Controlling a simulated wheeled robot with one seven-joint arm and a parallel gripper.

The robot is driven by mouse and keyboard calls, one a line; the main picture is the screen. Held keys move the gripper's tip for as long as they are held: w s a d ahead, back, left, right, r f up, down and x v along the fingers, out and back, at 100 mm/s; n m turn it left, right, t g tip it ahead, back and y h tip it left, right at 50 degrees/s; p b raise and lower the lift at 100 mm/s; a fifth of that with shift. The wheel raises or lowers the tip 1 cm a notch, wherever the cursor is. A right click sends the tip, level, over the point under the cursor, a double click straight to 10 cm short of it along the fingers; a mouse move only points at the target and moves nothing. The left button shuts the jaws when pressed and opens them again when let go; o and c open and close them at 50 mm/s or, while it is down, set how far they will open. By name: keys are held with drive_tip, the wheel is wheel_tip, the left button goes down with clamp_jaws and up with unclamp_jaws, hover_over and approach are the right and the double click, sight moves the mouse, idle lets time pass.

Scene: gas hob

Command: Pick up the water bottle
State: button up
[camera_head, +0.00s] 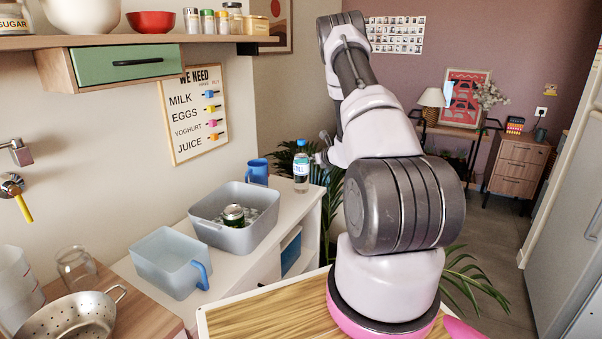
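The water bottle (301,172) is clear with a blue cap and a white and blue label. It stands upright on the far right end of the white counter (281,213). My arm rises in front of the scene, to the right of the bottle. A small grey part at the end of my arm, seemingly my gripper (322,155), shows just right of the bottle. The rest of it is hidden behind my arm. I cannot tell whether it is open or touches the bottle.
A blue mug (257,172) stands left of the bottle. A grey tub (222,236) holding a can (233,215) and a clear blue-handled container (165,262) are nearer on the counter. A plant (334,190) is behind. A shelf (110,42) overhangs the left.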

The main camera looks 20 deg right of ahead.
drive_tip(key=x, duration=0.5)
drive_tip(key=shift+a+f, duration=0.1)
drive_tip(key=shift+f, duration=0.1)
clamp_jaws()
